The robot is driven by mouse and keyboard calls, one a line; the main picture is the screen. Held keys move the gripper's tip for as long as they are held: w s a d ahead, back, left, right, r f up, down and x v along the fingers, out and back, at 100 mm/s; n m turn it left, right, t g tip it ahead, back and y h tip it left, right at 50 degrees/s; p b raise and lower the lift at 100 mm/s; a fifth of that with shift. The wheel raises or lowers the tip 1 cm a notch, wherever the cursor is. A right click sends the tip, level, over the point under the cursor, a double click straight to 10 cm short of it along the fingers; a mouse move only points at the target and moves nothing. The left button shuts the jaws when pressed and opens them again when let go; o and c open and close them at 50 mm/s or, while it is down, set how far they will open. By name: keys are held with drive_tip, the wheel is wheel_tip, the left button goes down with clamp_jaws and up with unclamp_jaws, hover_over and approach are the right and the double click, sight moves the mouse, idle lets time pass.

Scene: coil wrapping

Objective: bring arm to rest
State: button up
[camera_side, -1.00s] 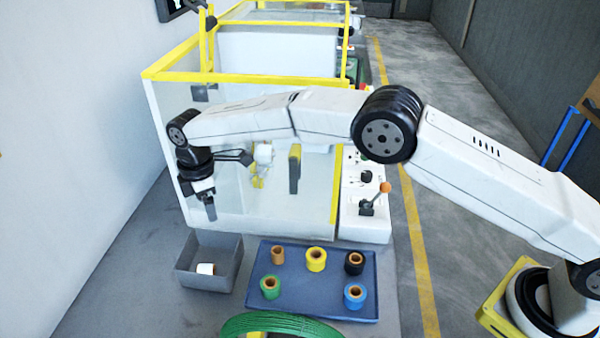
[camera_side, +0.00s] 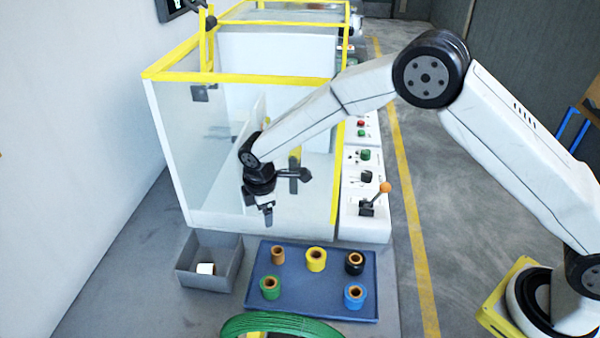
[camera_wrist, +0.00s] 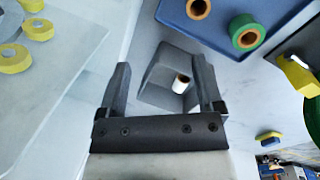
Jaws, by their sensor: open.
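My gripper (camera_side: 260,212) hangs pointing down in front of the yellow-framed machine, above the back edge of the blue tray. In the wrist view my gripper (camera_wrist: 163,85) has its two fingers wide apart with nothing held between them. My arm is bent, with its elbow raised at the upper right in the side view.
A grey bin (camera_side: 187,270) holds a white roll (camera_side: 205,268). The blue tray (camera_side: 300,293) carries several coloured rolls. A green coil (camera_side: 270,325) lies at the front. The machine (camera_side: 165,140) stands behind, with an orange-knobbed lever (camera_side: 385,187) at its right.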

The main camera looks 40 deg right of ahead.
drive_tip(key=s+d+f+m, duration=0.2)
drive_tip(key=s+d, duration=0.8)
drive_tip(key=s, duration=0.3)
drive_tip(key=s+d+r+m+t, duration=0.1)
drive_tip(key=s+d+r+m, duration=0.7)
drive_tip(key=s+r+m, duration=0.3)
drive_tip(key=shift+m+y, duration=0.4)
drive_tip(key=shift+m, duration=0.7)
